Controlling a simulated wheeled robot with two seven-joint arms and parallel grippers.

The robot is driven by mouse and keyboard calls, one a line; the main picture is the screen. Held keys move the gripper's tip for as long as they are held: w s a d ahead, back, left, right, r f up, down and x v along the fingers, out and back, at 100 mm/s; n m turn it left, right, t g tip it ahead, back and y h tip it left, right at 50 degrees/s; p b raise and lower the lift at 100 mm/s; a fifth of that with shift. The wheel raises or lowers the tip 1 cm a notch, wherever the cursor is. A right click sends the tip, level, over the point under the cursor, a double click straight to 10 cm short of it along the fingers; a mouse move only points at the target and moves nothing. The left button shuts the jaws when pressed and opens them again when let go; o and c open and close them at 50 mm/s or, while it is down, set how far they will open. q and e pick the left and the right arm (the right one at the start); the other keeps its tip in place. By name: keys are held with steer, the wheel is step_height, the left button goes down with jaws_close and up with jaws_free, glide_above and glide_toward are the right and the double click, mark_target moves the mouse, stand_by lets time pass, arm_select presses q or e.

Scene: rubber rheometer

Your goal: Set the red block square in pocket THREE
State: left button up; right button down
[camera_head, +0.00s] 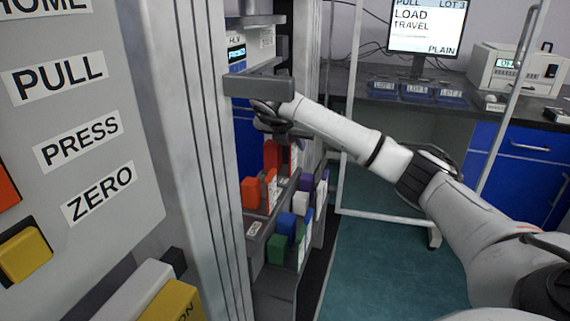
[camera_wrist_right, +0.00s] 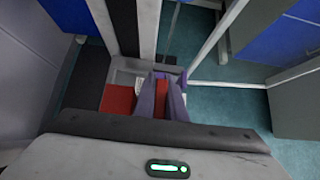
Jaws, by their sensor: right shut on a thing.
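The red block (camera_head: 272,155) is upright, just below my right gripper (camera_head: 272,128) and above the stepped rack (camera_head: 256,244). In the right wrist view the red block (camera_wrist_right: 161,101) shows between the two fingers, which are shut on it. Much of the gripper is hidden by the grey bar of the machine and by my wrist. I cannot read which pocket is THREE. My left gripper is in neither view.
An orange block (camera_head: 250,193), purple block (camera_head: 306,182), blue block (camera_head: 287,223) and green block (camera_head: 277,248) stand in the rack. A grey bar (camera_head: 258,87) juts out close above the gripper. The machine's column (camera_head: 200,150) stands to the left.

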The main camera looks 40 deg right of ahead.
steer(key=shift+w+a, duration=0.3)
steer(key=shift+w, duration=0.2)
steer(key=shift+w+a, duration=0.25)
steer(key=shift+w, duration=0.25)
steer(key=shift+w+f, duration=0.2)
steer(key=shift+f, duration=0.6)
steer(key=shift+f+b, duration=0.35)
steer(key=shift+f, duration=0.15)
step_height(320, 180, down, 4)
steer(key=shift+b, duration=0.5)
steer(key=shift+w+a+f, duration=0.1)
steer(key=shift+w+f, duration=0.05)
steer(key=shift+f, duration=0.1)
steer(key=c, duration=1.8)
jaws_free()
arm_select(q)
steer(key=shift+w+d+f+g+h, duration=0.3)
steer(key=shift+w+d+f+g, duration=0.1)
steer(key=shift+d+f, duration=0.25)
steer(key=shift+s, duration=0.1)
